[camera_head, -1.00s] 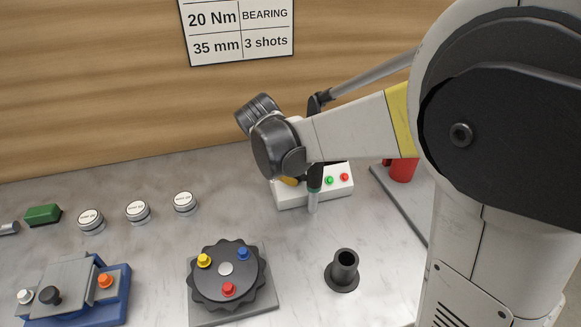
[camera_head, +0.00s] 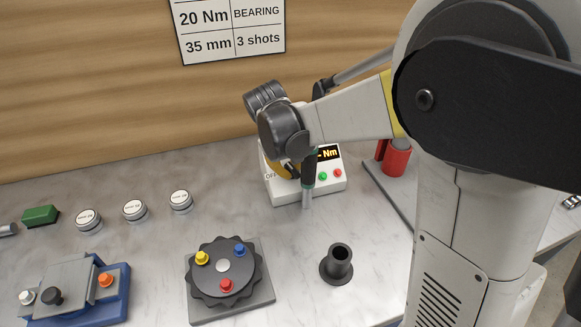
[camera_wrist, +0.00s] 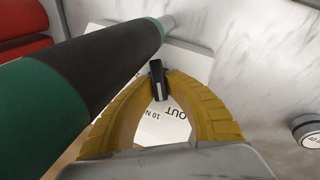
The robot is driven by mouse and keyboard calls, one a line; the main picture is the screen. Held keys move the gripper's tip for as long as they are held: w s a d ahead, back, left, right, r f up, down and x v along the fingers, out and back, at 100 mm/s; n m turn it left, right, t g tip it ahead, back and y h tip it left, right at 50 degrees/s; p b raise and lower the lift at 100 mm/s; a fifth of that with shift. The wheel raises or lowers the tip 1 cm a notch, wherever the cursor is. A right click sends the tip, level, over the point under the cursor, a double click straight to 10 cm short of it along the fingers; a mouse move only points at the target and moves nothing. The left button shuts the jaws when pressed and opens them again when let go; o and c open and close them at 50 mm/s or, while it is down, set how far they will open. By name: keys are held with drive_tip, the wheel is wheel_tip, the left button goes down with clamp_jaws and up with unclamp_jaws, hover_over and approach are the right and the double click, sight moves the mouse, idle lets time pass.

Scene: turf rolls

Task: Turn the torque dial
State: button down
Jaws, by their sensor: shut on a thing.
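The torque dial is a small black pointer knob (camera_wrist: 157,82) on a white control box (camera_head: 308,194). In the wrist view my gripper's yellow ribbed fingers (camera_wrist: 160,84) close around the knob from both sides. A white face with the words "OUT" and "10 N" shows between the fingers. In the head view the box carries a dark display reading "Nm", its left part hidden, with a green and a red button below. My gripper (camera_head: 285,170) is at the box's left half, and my wrist hides most of the dial there.
A black and green driver (camera_head: 309,170) with a silver tip hangs in front of the box, close beside my gripper; it also crosses the wrist view (camera_wrist: 80,80). A black socket (camera_head: 338,264), a round fixture (camera_head: 223,279) and white-lidded tins (camera_head: 135,210) stand on the bench.

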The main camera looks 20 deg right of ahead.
drive_tip(key=c, duration=1.7)
unclamp_jaws()
